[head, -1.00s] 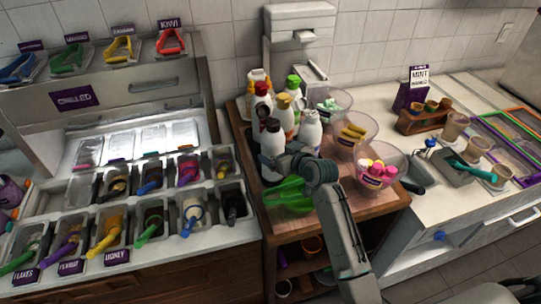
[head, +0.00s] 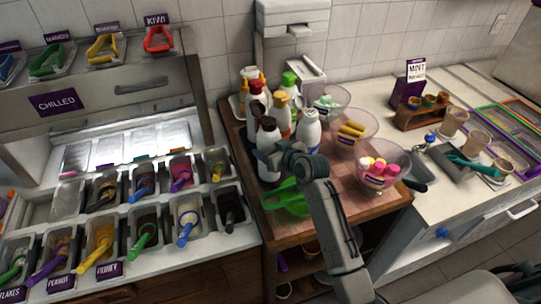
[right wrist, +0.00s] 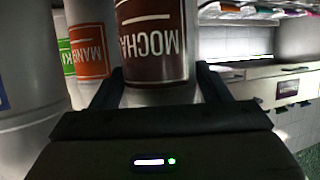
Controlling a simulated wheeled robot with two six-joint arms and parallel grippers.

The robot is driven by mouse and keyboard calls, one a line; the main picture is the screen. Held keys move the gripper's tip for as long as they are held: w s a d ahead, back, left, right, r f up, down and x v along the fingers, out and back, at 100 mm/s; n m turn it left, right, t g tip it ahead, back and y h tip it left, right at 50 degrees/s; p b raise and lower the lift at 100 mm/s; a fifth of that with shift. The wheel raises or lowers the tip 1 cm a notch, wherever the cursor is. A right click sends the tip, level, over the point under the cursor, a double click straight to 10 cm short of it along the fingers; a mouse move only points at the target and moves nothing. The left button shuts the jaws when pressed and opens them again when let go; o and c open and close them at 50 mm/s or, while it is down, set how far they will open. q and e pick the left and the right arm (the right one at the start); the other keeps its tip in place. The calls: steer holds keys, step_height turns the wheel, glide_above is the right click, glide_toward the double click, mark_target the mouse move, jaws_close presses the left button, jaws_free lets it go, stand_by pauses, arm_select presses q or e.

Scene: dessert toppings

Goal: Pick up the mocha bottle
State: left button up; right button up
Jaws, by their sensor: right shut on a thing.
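The mocha bottle (head: 267,141), white with a dark cap, stands upright at the front left of a bottle group on the wooden cart top. In the right wrist view its brown label (right wrist: 152,42) reads MOCHA upside down. My right gripper (head: 279,160) is shut around it, with a finger on each side of the bottle's body (right wrist: 160,95). The gripper hides part of the bottle in the head view. My left gripper is not in view.
A white bottle (head: 309,128) stands close on the right, with other bottles behind, including a green-capped one (head: 289,80). A green object (head: 285,197) lies in front. Bowls (head: 382,168) fill the cart's right side. The chilled topping bins (head: 145,186) are at left.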

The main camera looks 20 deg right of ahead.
mark_target(271, 122)
steer(key=shift+r, duration=0.35)
steer(key=shift+o, duration=0.7)
step_height(271, 122, up, 8)
steer(key=b, duration=0.2)
steer(key=shift+b, duration=0.4)
steer(key=shift+r, duration=0.55)
steer(key=shift+c, duration=0.7)
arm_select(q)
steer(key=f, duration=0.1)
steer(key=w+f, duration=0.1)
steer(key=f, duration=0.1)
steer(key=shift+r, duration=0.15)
arm_select(e)
steer(key=shift+r, duration=0.1)
step_height(271, 122, up, 7)
steer(key=p, duration=0.7)
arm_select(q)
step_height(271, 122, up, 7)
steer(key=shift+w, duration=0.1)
